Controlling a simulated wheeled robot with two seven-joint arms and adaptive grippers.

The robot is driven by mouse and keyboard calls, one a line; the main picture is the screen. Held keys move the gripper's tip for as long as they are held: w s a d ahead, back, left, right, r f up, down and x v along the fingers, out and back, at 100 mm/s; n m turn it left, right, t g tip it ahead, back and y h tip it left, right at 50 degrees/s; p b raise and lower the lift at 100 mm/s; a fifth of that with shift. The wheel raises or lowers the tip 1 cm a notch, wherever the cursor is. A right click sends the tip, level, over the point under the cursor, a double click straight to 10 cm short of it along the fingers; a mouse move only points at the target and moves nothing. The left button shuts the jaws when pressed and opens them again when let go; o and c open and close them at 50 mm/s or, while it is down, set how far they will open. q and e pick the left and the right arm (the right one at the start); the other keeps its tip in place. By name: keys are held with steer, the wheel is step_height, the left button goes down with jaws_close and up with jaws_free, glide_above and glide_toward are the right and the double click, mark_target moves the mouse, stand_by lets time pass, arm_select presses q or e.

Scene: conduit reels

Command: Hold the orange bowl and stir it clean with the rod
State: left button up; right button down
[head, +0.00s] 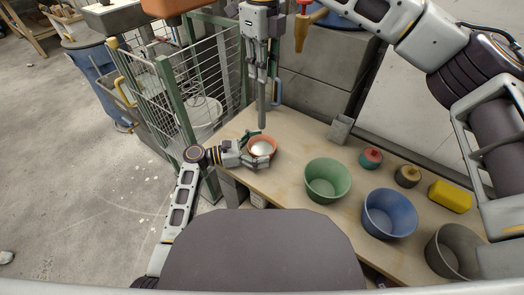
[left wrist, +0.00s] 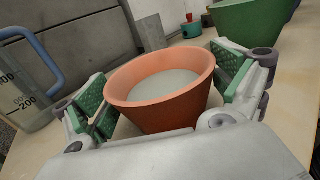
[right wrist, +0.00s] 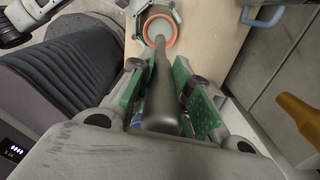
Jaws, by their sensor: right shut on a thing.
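The orange bowl (head: 263,142) stands on the wooden table with pale grey-white content inside. In the left wrist view the orange bowl (left wrist: 160,113) is upright between the green-padded fingers of my left gripper (left wrist: 165,92). Those fingers are spread, one on each side of the bowl; whether a pad touches it is hard to tell. My right gripper (head: 262,76) is shut on the dark grey rod (head: 262,108), which points down. In the head view the rod's tip is above the bowl; in the right wrist view the rod (right wrist: 160,85) reaches across the bowl's opening.
A green bucket (head: 327,181), a blue bucket (head: 389,214) and a grey bucket (head: 455,252) stand to the right on the table (head: 297,158). A wire cage (head: 165,90) is at left.

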stand_by(0.4)
arm_select(q)
steer(key=shift+v, duration=6.05)
